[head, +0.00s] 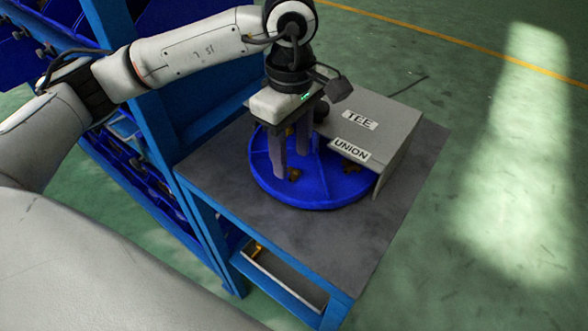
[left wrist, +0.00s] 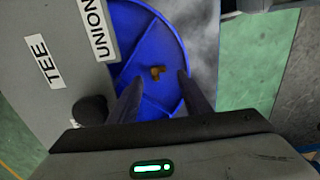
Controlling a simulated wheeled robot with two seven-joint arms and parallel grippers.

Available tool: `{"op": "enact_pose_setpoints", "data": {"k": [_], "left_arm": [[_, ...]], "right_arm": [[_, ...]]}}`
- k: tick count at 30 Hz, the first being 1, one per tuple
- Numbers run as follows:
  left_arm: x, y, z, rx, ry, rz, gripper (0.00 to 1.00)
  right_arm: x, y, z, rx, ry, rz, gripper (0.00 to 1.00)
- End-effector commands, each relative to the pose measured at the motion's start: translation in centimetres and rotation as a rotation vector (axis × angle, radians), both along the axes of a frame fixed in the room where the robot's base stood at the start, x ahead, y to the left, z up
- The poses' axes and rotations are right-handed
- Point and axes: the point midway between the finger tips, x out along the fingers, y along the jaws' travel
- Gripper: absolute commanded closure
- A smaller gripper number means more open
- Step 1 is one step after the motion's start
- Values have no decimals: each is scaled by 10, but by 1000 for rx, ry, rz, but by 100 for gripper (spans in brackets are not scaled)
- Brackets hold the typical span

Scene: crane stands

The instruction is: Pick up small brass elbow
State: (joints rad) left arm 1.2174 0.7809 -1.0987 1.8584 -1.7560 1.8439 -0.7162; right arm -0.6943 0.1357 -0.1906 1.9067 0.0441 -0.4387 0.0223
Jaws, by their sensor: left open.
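The small brass elbow (head: 293,174) lies in a compartment of the round blue divided tray (head: 305,203). In the left wrist view the elbow (left wrist: 156,73) shows on the blue tray floor, between and slightly beyond the fingertips. My left gripper (head: 291,163) points down over the tray. Its fingers (left wrist: 158,82) are apart with nothing held between them. From these views I cannot tell the exact height of the fingertips over the elbow. My right gripper is in neither view.
A grey cover (head: 385,128) labelled TEE and UNION stands over the right part of the tray, close beside my gripper. Another brass piece (head: 350,168) lies near its edge. The grey table (head: 300,240) is bare in front. Blue shelving (head: 150,120) stands at left.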

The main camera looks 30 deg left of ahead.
Motion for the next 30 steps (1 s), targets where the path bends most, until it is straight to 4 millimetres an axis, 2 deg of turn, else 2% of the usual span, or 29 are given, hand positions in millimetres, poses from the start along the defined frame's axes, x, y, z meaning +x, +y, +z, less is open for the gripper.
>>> {"op": "enact_pose_setpoints", "data": {"k": [1,6,15,17,23,30], "left_arm": [[0,0,-7,1,7,1,56],[1,0,-30,2,4,0,56],[2,-1,-36,0,1,0,56],[2,-1,-36,0,1,0,65],[2,-1,-36,0,1,0,98],[2,-1,-35,0,0,0,100]], "right_arm": [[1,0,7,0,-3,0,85],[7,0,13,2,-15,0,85],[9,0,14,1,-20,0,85],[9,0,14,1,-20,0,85],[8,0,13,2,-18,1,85],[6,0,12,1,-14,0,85]]}}
